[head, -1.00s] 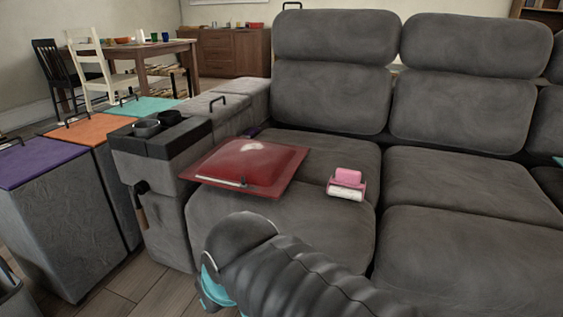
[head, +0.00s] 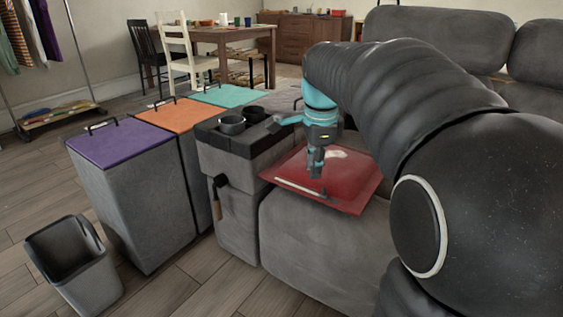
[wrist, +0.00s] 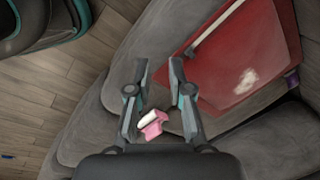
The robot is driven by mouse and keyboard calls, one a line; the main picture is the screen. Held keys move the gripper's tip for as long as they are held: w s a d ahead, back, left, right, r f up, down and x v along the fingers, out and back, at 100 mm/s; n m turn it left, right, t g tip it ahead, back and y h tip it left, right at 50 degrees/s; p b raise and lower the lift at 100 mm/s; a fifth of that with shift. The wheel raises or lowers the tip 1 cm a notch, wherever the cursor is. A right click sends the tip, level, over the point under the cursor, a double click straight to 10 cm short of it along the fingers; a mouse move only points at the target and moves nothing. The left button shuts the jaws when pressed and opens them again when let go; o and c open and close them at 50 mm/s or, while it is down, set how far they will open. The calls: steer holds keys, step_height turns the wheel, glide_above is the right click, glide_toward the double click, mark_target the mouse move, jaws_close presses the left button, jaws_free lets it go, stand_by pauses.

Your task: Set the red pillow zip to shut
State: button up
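The red pillow (head: 352,182) lies on the sofa's left seat, beside the armrest. Its zip (head: 298,188) is a pale strip along the front edge; I cannot tell how far it is closed. The pillow (wrist: 250,70) fills the upper right of the wrist view, with the zip strip (wrist: 213,30) near its left edge. In the head view my gripper (head: 316,172) hangs in front of the pillow and hides part of it. In the wrist view my gripper (wrist: 158,66) has its fingers apart, with nothing held, left of the pillow and above the seat.
A pink and white roller-like item (wrist: 152,123) lies on the seat. The armrest (head: 228,160) holds dark cups (head: 232,125). Bins with purple (head: 112,145), orange and teal lids stand left of the sofa. An open grey bin (head: 75,262) stands on the clear floor.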

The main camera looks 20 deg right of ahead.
mark_target(323, 187)
steer(key=w+d+m+g+p, duration=0.2)
steer(key=w+d+m, duration=0.5)
steer(key=w+m, duration=0.15)
steer(key=shift+m, duration=0.25)
step_height(323, 187, down, 14)
steer(key=b, duration=0.3)
steer(key=shift+s, duration=0.1)
jaws_close()
